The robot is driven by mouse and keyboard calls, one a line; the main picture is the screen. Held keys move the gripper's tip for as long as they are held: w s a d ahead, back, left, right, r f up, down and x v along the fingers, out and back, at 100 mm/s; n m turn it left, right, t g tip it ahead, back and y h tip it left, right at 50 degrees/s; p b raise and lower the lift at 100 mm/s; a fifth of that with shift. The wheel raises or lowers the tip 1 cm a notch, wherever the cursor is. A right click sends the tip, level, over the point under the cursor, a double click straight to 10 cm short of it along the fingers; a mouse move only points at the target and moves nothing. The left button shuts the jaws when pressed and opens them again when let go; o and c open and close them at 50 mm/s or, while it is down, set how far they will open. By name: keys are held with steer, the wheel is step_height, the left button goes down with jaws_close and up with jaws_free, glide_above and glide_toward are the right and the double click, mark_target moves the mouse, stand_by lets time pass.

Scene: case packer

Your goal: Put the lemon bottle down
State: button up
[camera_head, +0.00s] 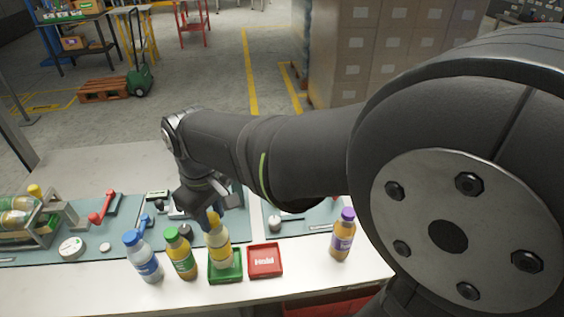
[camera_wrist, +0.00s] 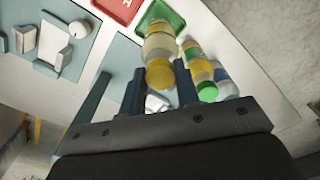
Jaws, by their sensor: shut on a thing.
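The lemon bottle (camera_head: 218,252), with a yellow cap and pale yellow body, stands about upright over the green tray (camera_head: 226,278). Its base appears within the tray's rim; I cannot tell whether it touches the tray floor. My gripper (camera_head: 211,208) is shut on the bottle's upper part from above and hides some of the cap. In the wrist view the bottle (camera_wrist: 159,47) sits between the two fingers of my gripper (camera_wrist: 160,90), with the green tray (camera_wrist: 174,17) beyond its base.
A green-capped bottle (camera_head: 182,257) stands close left of the tray, and a blue-capped bottle (camera_head: 146,262) further left. A red tray (camera_head: 265,261) is just right. A purple-capped bottle (camera_head: 342,240) stands further right. White table is free between the red tray and that bottle.

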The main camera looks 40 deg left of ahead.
steer(key=shift+f, duration=1.5)
steer(key=o, duration=1.1)
steer(key=shift+c, duration=0.2)
steer(key=shift+r, duration=0.1)
step_height(320, 180, up, 12)
steer(key=shift+r, duration=0.1)
